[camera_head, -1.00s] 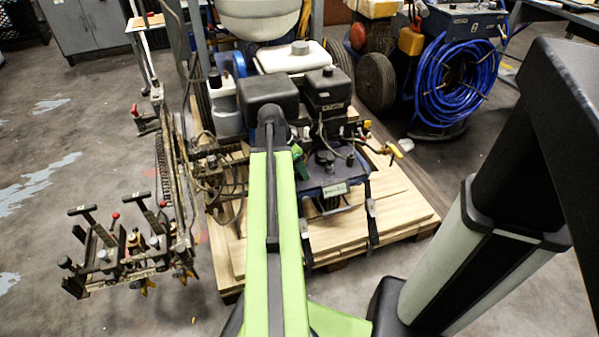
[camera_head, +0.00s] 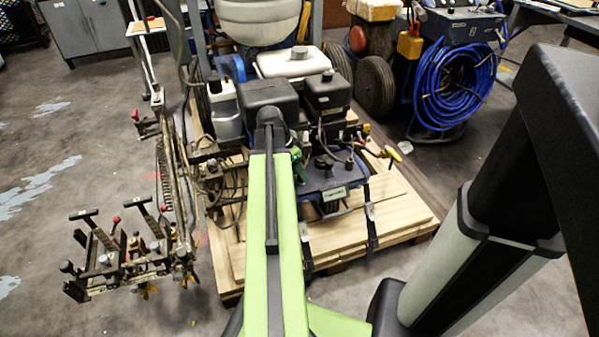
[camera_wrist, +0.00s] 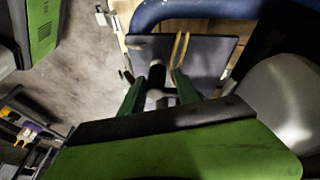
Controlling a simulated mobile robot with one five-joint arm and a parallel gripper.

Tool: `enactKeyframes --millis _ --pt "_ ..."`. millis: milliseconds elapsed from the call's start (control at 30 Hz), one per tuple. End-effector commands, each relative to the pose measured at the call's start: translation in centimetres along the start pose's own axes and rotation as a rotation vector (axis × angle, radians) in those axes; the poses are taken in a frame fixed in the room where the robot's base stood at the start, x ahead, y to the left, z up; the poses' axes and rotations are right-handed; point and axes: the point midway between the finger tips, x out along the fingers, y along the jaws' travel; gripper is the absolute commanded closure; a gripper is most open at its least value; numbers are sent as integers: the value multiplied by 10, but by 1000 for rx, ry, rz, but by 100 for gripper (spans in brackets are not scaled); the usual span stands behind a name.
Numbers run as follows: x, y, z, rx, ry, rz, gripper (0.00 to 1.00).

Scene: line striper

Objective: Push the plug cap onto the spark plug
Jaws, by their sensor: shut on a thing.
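My gripper (camera_wrist: 158,80) has two green fingers, one on each side of a dark cylindrical piece that looks like the plug cap (camera_wrist: 157,74). The fingers are closed on it. In the head view my gripper (camera_head: 299,164) is small and partly hidden behind my green arm, close to the front of the line striper's engine (camera_head: 268,93). I cannot pick out the spark plug clearly in either view. Whether the cap touches it cannot be told.
A dark panel (camera_wrist: 210,52) with yellowish prongs (camera_wrist: 179,50) lies just beyond the fingers, with a blue tube (camera_wrist: 200,10) behind it. The striper stands on a wooden pallet (camera_head: 400,205). A blue hose coil (camera_head: 452,85) is behind right.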

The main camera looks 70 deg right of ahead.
Motion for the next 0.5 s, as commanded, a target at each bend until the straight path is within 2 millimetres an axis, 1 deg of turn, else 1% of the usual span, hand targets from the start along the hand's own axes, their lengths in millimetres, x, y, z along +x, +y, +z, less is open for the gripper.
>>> enactKeyframes --millis 100,367,500 --pt "-4 0 -1 0 0 -1 100" --pt "-5 0 -2 0 0 -1 100" --pt "-12 0 -4 0 0 -2 100"
